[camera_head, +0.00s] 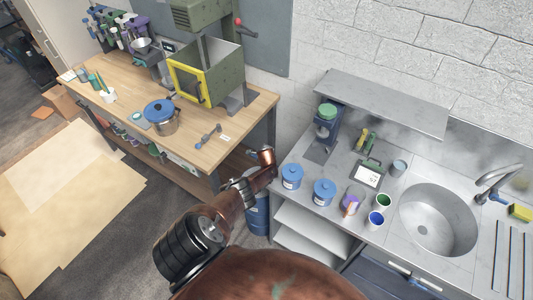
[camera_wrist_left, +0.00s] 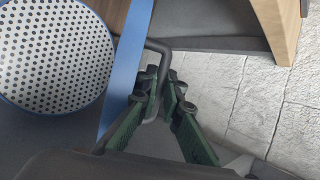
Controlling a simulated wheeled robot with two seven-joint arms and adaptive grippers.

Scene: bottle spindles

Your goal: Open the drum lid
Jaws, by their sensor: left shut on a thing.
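A blue drum (camera_head: 258,215) stands on the floor between the workbench and the steel counter. It is partly hidden behind my arm in the head view. In the left wrist view, a flat blue panel (camera_wrist_left: 126,65) shows nearly edge-on, with a bent dark grey bar handle (camera_wrist_left: 164,62) at its right side. My left gripper (camera_wrist_left: 163,95), with green fingers, is closed around this handle. Left of the panel is a round perforated disc with a blue rim (camera_wrist_left: 50,55); I cannot tell whether it belongs to the drum or lid. My right gripper does not show.
The wooden workbench (camera_head: 225,130) holds a pot (camera_head: 162,116) and a green and yellow machine (camera_head: 205,75). The steel counter (camera_head: 335,205) holds blue-lidded jars (camera_head: 291,177), cups and a sink (camera_head: 438,219). Bench and counter edges lie close around my arm.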

